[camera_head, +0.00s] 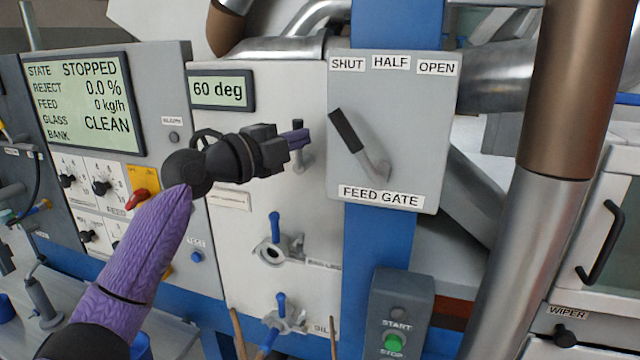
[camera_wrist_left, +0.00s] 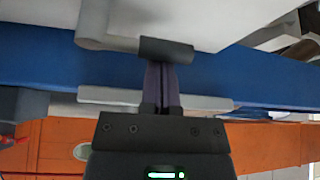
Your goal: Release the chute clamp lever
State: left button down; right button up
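The lever that I take for the chute clamp lever (camera_head: 301,161) is on the pale panel, right of and below the "60 deg" readout. It has a grey stem and a dark grip, which stands roughly upright. My left gripper (camera_head: 297,138) is at this lever, with its purple fingers across the upper part. In the left wrist view the fingers (camera_wrist_left: 163,85) lie side by side, nearly together. The dark grip (camera_wrist_left: 167,50) crosses in front of their tips and hides them. I see no grip squeezed between them; touch is hard to tell. My right gripper is not in view.
The feed gate box (camera_head: 390,130) with its black-gripped lever stands close to the right. Two blue-handled valves (camera_head: 274,240) (camera_head: 283,315) sit below. The screen (camera_head: 85,103) reads STOPPED. A start/stop box (camera_head: 400,310) and a thick pipe (camera_head: 530,220) are farther right.

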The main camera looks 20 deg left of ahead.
pick_arm(q)
jog(key=a+n+t+b, duration=0.1)
jog(key=n+b, duration=0.1)
jog(key=a+n+t+b, duration=0.1)
jog(key=n+b, duration=0.1)
jog(key=a+n+t+b, duration=0.1)
jog(key=n+b, duration=0.1)
jog(key=shift+f, duration=0.25)
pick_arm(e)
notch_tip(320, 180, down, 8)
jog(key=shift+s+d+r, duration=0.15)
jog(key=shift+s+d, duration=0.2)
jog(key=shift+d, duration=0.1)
pick_arm(q)
jog(key=shift+n, duration=0.3)
jog(key=shift+f+b, duration=0.1)
jog(key=shift+b, duration=0.25)
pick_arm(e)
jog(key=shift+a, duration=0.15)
